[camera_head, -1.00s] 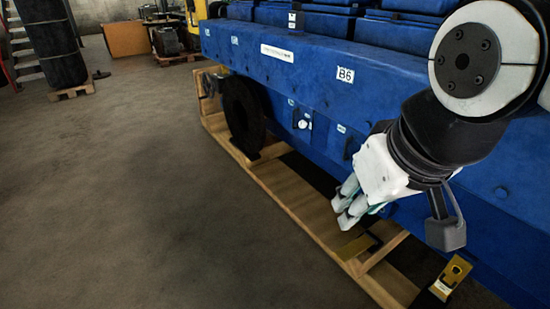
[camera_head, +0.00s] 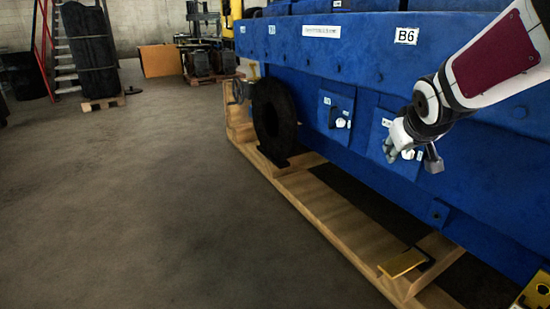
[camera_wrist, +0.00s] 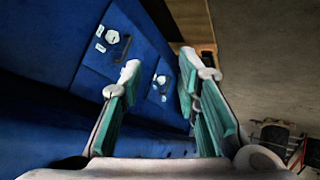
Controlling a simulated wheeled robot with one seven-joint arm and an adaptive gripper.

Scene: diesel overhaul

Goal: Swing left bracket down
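Two yellow brackets show low in the head view. The left bracket (camera_head: 403,262) lies about flat, low by the wooden skid's cross piece. The right bracket (camera_head: 536,292) is partly cut off at the bottom right corner. My gripper (camera_head: 392,150) is well above and apart from the left bracket, in front of the blue engine's side panel with a white knob. In the wrist view its two green-padded fingers (camera_wrist: 160,78) are apart with nothing between them. Neither bracket can be made out in the wrist view.
The blue engine block (camera_head: 400,75) stands on a wooden skid (camera_head: 330,215). A black tyre-like wheel (camera_head: 274,120) stands at its far end. Panels with white knobs (camera_wrist: 112,37) lie ahead of the fingers. The concrete floor (camera_head: 150,210) on the left is clear.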

